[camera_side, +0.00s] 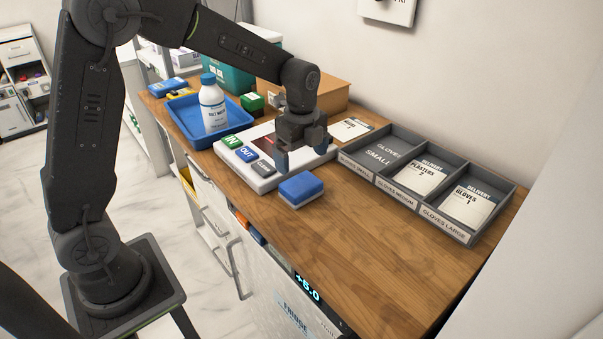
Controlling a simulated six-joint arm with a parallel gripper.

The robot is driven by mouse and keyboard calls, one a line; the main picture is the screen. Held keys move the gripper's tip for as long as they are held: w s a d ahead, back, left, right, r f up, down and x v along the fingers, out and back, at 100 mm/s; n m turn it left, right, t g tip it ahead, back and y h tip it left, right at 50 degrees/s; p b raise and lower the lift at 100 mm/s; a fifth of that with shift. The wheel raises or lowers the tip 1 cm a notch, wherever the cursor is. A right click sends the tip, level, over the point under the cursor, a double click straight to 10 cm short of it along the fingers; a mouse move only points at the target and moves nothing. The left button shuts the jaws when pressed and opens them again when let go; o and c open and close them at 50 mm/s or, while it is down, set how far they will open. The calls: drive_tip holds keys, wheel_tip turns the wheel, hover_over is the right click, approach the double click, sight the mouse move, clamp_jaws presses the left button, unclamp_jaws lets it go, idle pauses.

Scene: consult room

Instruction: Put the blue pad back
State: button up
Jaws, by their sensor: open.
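The blue pad (301,188) has a blue top and a pale lower layer. It lies flat on the wooden counter, just in front of the white board's right end. My gripper (297,164) is above and slightly behind the pad, pointing down, with its jaws open and empty. A gap shows between the fingers and the pad. The white board (262,181) carries green, blue and grey buttons along its front and a dark screen partly hidden by my gripper.
A blue tray (183,123) holding a white bottle (212,104) stands left. A grey three-compartment organiser (399,201) with cards stands right. A cardboard box (325,93) and a green box (252,102) are behind. The wooden counter (370,250) is clear at front right.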

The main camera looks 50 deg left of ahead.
drive_tip(key=s+d+r+n+t, duration=0.2)
drive_tip(key=s+r+n+t, duration=0.1)
drive_tip(key=s+r+n, duration=0.65)
drive_tip(key=s+d+n+t, duration=0.1)
drive_tip(key=s+n+t, duration=0.1)
drive_tip(key=s+n, duration=0.6)
drive_tip(key=shift+s+d+r+t, duration=0.15)
drive_tip(key=shift+s+r+t, duration=0.2)
drive_tip(key=shift+s, duration=1.75)
drive_tip(key=shift+n, duration=0.25)
